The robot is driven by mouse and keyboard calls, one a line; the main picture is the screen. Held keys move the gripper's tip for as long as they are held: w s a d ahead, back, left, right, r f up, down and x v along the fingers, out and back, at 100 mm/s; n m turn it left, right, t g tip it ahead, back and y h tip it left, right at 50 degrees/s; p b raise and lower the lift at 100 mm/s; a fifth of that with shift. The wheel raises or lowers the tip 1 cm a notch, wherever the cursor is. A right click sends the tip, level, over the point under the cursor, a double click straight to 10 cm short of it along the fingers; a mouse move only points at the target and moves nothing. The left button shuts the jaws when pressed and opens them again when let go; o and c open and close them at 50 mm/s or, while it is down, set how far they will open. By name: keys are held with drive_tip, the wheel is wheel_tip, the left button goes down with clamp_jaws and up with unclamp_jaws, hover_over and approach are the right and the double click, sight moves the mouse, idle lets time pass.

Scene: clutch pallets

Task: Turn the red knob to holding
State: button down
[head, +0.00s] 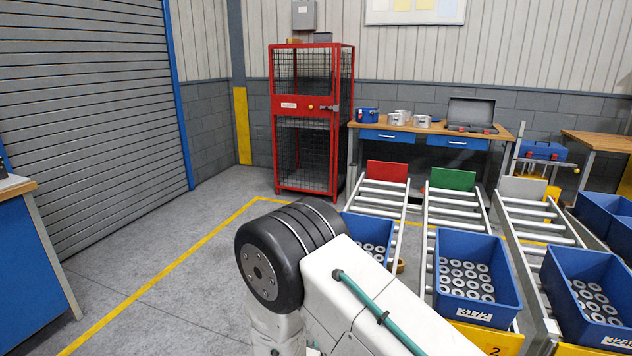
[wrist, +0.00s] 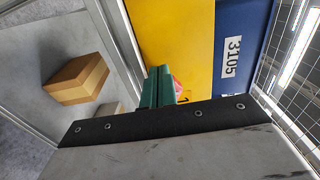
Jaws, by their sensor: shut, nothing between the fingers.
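In the wrist view my gripper (wrist: 160,76) has two green fingers, shut together with nothing held. They are in front of a yellow plate (wrist: 175,30). A small bit of the red knob (wrist: 177,84) shows just right of the fingers. Most of the knob is hidden behind the fingers and the dark gripper body, so I cannot tell its setting or whether the fingers touch it. A blue bin (wrist: 243,25) labelled 3105 is beside the plate. In the head view my arm hides the gripper, the knob and the plate.
In the head view, roller lanes bear blue bins (head: 478,246) of grey rings, with red (head: 388,173), green (head: 452,180) and grey end boards. A red cage (head: 308,118) and a workbench stand behind. The wrist view shows a cardboard box (wrist: 78,78). Floor at left is clear.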

drive_tip(key=v, duration=0.6)
drive_tip(key=shift+a, duration=0.15)
drive_tip(key=s+d+r+m+g+h, duration=0.45)
drive_tip(key=d+r+m+g, duration=0.4)
drive_tip(key=m, duration=0.55)
drive_tip(key=s+d+r+m+g+h, duration=0.3)
drive_tip(key=s+d+r+m+g, duration=0.3)
drive_tip(key=d+m, duration=0.6)
drive_tip(key=s+d+r+m+y, duration=0.3)
drive_tip(key=s+r+m+y, duration=0.4)
drive_tip(key=r+m, duration=0.3)
drive_tip(key=s+d+r+m+g+y, duration=0.1)
drive_tip(key=s+d+r+m+y, duration=0.3)
drive_tip(key=m, duration=1)
drive_tip(key=shift+s+r+y, duration=1.35)
drive_tip(key=shift+s+r, duration=0.7)
drive_tip(key=shift+r, duration=1.3)
